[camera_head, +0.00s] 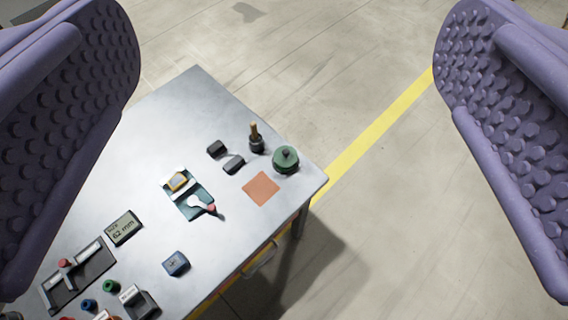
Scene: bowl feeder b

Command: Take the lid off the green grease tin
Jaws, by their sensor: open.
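The green grease tin (286,163) stands on the grey metal table (222,105), near its right corner. Its green lid (285,154) is on top and has a small dark knob. My gripper (290,150) is open, with its two purple, studded fingers at the far left and right of the view. The fingers are well above the table and apart from the tin. Nothing is between them at their height.
A dark pot with a wooden-handled brush (256,140) stands just left of the tin. Two dark blocks (233,164) lie nearby. An orange square (262,189) lies in front of the tin. A teal mat (193,205), a blue box (176,263) and a display (124,228) are further left.

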